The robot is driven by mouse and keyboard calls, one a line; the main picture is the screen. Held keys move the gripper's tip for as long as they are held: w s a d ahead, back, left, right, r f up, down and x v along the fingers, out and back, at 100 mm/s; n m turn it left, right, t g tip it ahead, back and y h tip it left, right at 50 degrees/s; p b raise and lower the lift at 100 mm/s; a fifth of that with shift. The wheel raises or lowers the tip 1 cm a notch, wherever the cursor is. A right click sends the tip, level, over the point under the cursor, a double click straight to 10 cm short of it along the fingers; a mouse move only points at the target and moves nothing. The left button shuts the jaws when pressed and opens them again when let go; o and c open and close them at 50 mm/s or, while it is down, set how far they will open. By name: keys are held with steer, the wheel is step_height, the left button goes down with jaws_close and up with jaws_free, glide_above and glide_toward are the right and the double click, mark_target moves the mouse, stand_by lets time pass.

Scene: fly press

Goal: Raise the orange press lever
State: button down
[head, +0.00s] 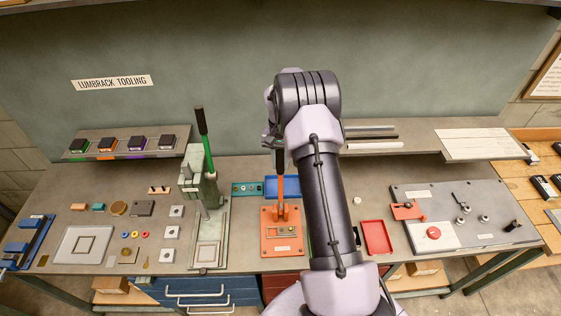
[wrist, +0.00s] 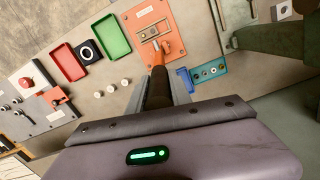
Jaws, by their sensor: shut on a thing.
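The orange press lever (head: 280,188) stands near upright on its orange base plate (head: 268,244), in the middle of the bench in the head view. Its upper end is a black handle (head: 279,162). In the wrist view the orange part (wrist: 157,58) leads down to the black handle (wrist: 158,88), which lies between the two fingers of my gripper (wrist: 161,98). My gripper is shut on this handle. In the head view my arm hides most of the gripper and the top of the handle.
A green-handled press (head: 204,140) stands left of the orange one. A blue tray (head: 290,185) lies behind the lever and a red tray (head: 377,237) to the right. A grey panel (head: 465,195) fills the right end. Shelves run along the back wall.

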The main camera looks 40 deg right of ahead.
steer(key=c, duration=1.5)
jaws_free()
steer(key=shift+s+a+f, duration=0.1)
steer(key=shift+s+f, duration=0.05)
steer(key=shift+f, duration=0.05)
steer(key=o, duration=0.3)
steer(key=shift+o, duration=0.2)
steer(key=shift+w, duration=0.2)
steer(key=shift+r, duration=0.1)
step_height(320, 180, up, 17)
steer(key=w+d, duration=0.1)
steer(key=shift+w+r+b, duration=0.15)
steer(key=shift+b, duration=0.3)
steer(key=shift+a, duration=0.1)
